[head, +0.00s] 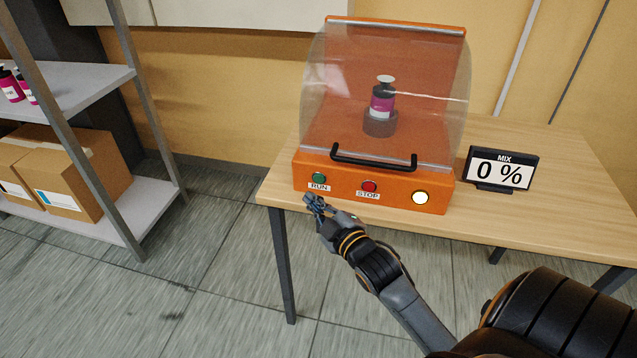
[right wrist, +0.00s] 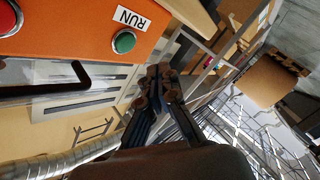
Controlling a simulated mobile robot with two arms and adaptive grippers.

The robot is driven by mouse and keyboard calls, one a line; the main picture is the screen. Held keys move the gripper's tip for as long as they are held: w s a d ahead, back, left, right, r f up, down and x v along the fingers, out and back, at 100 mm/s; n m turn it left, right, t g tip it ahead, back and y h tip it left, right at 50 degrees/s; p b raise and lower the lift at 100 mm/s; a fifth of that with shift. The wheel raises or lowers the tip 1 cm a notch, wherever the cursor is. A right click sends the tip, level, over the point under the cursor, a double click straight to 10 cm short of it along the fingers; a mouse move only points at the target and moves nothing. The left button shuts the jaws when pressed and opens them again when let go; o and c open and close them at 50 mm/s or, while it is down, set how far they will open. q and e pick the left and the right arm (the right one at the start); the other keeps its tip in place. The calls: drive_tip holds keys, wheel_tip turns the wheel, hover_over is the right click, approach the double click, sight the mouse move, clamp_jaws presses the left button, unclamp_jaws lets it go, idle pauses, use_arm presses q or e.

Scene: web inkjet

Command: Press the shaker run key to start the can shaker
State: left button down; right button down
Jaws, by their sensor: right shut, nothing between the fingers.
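The orange can shaker (head: 330,185) stands on the wooden table with its clear hood down. A magenta and black can (head: 381,101) stands upright inside on a dark holder. The green RUN key (head: 319,177) is at the left of the front panel. It also shows in the right wrist view (right wrist: 123,42). The red STOP key (head: 369,187) is beside it. My right gripper (head: 310,200) is shut and empty, just in front of and below the RUN key. In the right wrist view its fingertips (right wrist: 160,72) look apart from the key. My left gripper is out of view.
A MIX display (head: 502,170) reading 0 % stands right of the shaker on the table (head: 570,185). A lit round lamp (head: 420,198) is at the panel's right. A black handle (head: 373,160) crosses the hood's front. A shelf with cardboard boxes (head: 70,170) stands at left.

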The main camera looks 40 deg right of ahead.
sight(309, 177)
drive_tip(key=shift+w+d, duration=1.15)
drive_tip(key=shift+d, duration=0.2)
drive_tip(key=shift+w+d, duration=0.1)
idle(0.5)
drive_tip(key=shift+w+d+p, duration=0.15)
drive_tip(key=shift+d+p, duration=0.05)
drive_tip(key=shift+p, duration=0.15)
drive_tip(key=shift+w+d, duration=0.25)
drive_tip(key=shift+d, duration=0.1)
idle(0.6)
drive_tip(key=shift+a, duration=0.1)
drive_tip(key=shift+s+a+p, duration=0.55)
drive_tip(key=shift+p, duration=0.05)
drive_tip(key=shift+a, duration=0.1)
